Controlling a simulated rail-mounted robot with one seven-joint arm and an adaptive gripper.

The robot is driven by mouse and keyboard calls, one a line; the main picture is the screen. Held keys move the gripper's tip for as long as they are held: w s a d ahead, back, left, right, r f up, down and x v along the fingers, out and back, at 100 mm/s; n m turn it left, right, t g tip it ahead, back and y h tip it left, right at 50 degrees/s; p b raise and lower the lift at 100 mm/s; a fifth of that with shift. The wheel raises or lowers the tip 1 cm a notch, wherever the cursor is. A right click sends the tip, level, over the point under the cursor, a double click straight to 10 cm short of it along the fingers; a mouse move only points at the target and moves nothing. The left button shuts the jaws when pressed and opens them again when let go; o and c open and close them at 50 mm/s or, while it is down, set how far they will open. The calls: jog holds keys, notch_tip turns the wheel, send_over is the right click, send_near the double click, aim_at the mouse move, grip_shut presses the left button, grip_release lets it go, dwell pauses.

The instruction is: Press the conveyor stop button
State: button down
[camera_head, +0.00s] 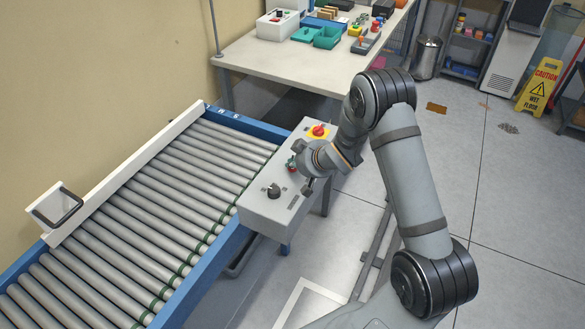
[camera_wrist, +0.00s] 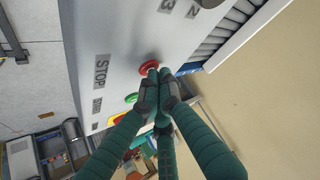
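The grey control box (camera_head: 266,205) stands beside the conveyor, with buttons on its top face. In the wrist view the round red button (camera_wrist: 149,67) sits across from the printed word STOP (camera_wrist: 101,70), with a green button (camera_wrist: 131,98) beside it. My gripper (camera_wrist: 152,77) has green fingers drawn together and nothing visible between them. The fingertips are right at the red button and overlap its edge in the picture; I cannot tell whether they touch it. In the head view my gripper (camera_head: 301,160) is low over the box and partly hides these buttons.
A red emergency knob on a yellow base (camera_head: 318,131) is at the box's far end, and a black rotary knob (camera_head: 273,191) is at its near end. The roller conveyor (camera_head: 150,215) lies to the left. A workbench (camera_head: 290,62) stands behind.

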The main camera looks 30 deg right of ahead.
dwell(0.5)
jog(key=shift+r+p, duration=0.4)
jog(key=shift+r, duration=0.3)
jog(key=shift+r+p, duration=1.65)
jog(key=shift+r, duration=0.85)
jog(key=shift+f+b, duration=0.65)
jog(key=shift+f, duration=0.2)
jog(key=r+p, duration=0.1)
jog(key=p, duration=0.2)
jog(key=shift+r, duration=0.15)
notch_tip(320, 180, up, 4)
jog(key=p, duration=0.3)
send_over(293, 170)
jog(key=shift+r, duration=0.1)
